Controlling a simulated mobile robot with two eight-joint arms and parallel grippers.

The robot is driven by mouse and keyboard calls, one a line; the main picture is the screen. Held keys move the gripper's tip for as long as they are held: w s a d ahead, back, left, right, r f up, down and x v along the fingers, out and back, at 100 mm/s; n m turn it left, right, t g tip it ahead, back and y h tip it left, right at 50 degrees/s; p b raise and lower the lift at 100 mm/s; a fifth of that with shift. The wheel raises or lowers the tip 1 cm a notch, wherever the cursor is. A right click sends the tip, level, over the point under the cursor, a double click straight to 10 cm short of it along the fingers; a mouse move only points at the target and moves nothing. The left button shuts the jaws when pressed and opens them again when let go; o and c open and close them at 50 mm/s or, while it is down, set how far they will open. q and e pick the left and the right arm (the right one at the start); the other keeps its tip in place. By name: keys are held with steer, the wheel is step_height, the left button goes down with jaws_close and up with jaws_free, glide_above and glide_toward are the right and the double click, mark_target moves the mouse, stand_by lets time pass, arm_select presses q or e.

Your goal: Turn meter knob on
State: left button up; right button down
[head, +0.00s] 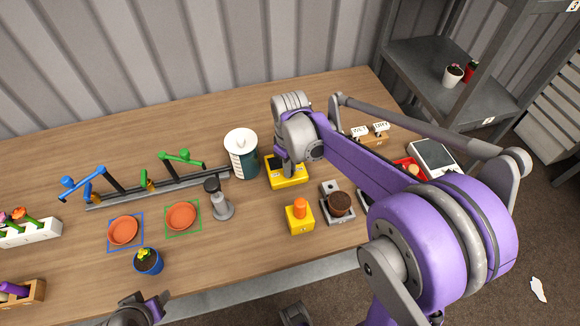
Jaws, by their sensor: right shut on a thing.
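A yellow box (290,183) with a dark top face, which looks like the meter, stands near the middle of the table. My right gripper (287,168) points down at its top and is shut on the knob there. The knob itself is hidden by the fingers and wrist, so its setting cannot be read. My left gripper (150,308) shows only in part at the bottom edge, left of centre, away from the meter; its fingers are not clear.
Left of the meter stands a white and teal canister (241,155). In front are a yellow box with an orange button (299,217), a grey device with a brown knob (338,204) and a grey stand (220,203). My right arm covers the table's right side.

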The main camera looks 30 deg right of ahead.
steer(key=shift+m, duration=0.3)
steer(key=m, duration=0.6)
steer(key=shift+a, duration=0.15)
steer(key=m, duration=0.6)
steer(key=shift+a+m+b, duration=0.15)
steer(key=shift+m+b, duration=0.25)
steer(key=c, duration=0.9)
jaws_free()
steer(key=shift+r, duration=0.1)
